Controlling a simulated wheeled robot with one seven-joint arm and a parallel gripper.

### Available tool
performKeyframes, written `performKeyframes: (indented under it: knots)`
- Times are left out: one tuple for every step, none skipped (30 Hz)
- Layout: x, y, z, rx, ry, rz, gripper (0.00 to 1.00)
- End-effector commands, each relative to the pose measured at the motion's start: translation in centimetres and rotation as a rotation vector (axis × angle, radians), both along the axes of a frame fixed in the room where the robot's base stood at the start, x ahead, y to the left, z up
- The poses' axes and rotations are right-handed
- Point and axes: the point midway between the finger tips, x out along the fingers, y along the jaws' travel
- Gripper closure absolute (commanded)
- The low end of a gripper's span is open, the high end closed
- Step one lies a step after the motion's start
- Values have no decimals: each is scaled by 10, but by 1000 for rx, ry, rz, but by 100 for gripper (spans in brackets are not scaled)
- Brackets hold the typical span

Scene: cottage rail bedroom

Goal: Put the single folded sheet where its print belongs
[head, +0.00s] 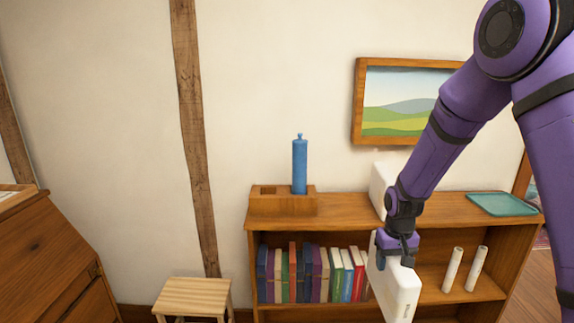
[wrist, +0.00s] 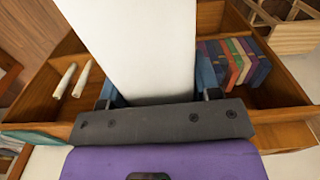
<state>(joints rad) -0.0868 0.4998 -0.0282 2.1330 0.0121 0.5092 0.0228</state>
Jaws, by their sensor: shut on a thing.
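My gripper (head: 397,258) is shut on a white, flat slab with rounded edges (head: 398,290), which looks like the folded sheet. It hangs in front of the bookshelf, tilted, with small dark print near its lower edge, too small to read. In the wrist view the white slab (wrist: 135,45) runs up between the fingers of my gripper (wrist: 160,95) and hides the middle of the shelf. A second white block (head: 378,188) stands on the shelf top, partly hidden behind my arm.
The wooden bookshelf (head: 345,209) holds several books (head: 305,275) and two upright white rolls (head: 453,270). On its top are a wooden block (head: 270,203), a blue bottle (head: 299,165) and a teal tray (head: 502,204). A stool (head: 193,295) and a slanted desk (head: 45,265) stand left.

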Motion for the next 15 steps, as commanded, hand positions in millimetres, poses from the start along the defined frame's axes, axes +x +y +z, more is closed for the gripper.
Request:
performKeyframes:
  knots:
    - [5,-5,-16,0,5,-6,100]
    - [7,-7,-24,0,6,-8,100]
    - [10,-10,-35,1,4,-11,100]
    - [13,-13,-43,1,4,-14,100]
    - [14,-15,-50,2,4,-15,100]
    - [16,-17,-59,3,5,-17,100]
    - [18,-19,-66,3,4,-19,100]
    - [19,-21,-72,4,3,-21,100]
    - [21,-23,-79,5,3,-23,100]
    - [22,-24,-84,5,2,-23,100]
    - [23,-25,-89,6,2,-24,100]
    - [24,-27,-93,6,1,-25,100]
    - [24,-28,-96,7,1,-26,100]
    - [24,-28,-99,7,1,-26,100]
    - [25,-29,-102,7,1,-27,100]
